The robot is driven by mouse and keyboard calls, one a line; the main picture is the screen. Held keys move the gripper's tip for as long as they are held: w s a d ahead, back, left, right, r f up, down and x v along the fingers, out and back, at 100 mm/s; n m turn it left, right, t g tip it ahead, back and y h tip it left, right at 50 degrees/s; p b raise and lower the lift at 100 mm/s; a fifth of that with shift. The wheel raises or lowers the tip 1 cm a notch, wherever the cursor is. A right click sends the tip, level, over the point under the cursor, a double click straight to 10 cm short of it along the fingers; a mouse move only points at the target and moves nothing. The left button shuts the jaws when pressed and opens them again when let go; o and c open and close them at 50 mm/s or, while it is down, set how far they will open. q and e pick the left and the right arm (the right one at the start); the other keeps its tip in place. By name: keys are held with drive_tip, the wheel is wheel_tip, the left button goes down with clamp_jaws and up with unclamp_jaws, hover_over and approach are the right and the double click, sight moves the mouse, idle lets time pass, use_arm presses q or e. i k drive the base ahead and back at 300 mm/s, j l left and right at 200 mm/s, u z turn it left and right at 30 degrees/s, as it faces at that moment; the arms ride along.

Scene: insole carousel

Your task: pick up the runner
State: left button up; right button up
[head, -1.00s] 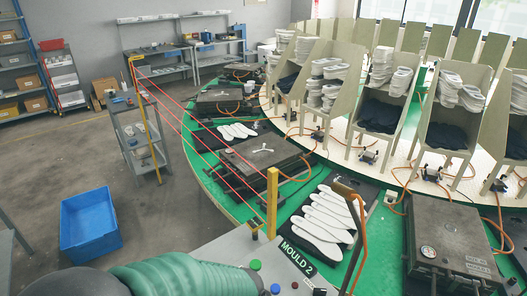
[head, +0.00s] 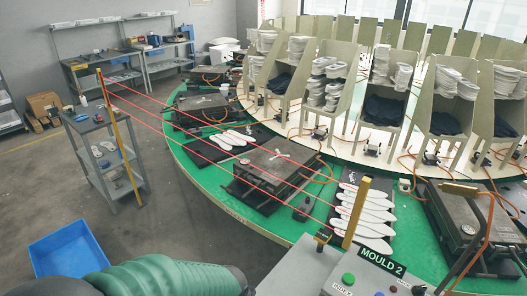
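A small white branched piece, which looks like the runner (head: 281,155), lies on top of the dark closed mould (head: 262,170) near the middle of the head view. It is small and its exact shape is hard to tell. Neither of my grippers is in view.
A green carousel table (head: 225,200) carries several moulds and white insoles (head: 365,213). Red beams run between yellow posts (head: 356,212) along its edge. A MOULD 2 control panel (head: 365,280) is at the front. A blue bin (head: 68,250) and a grey cart (head: 105,150) stand left on open floor.

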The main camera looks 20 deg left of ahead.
sight(277, 156)
drive_tip(key=i+j+z, duration=0.2)
drive_tip(key=j, duration=0.6)
drive_tip(key=i+j+z, duration=0.2)
drive_tip(key=j, duration=0.6)
drive_tip(key=j+z, duration=0.2)
drive_tip(key=j, duration=0.6)
drive_tip(key=i+j+z, duration=0.35)
drive_tip(key=i+j, duration=0.8)
drive_tip(key=j, duration=0.1)
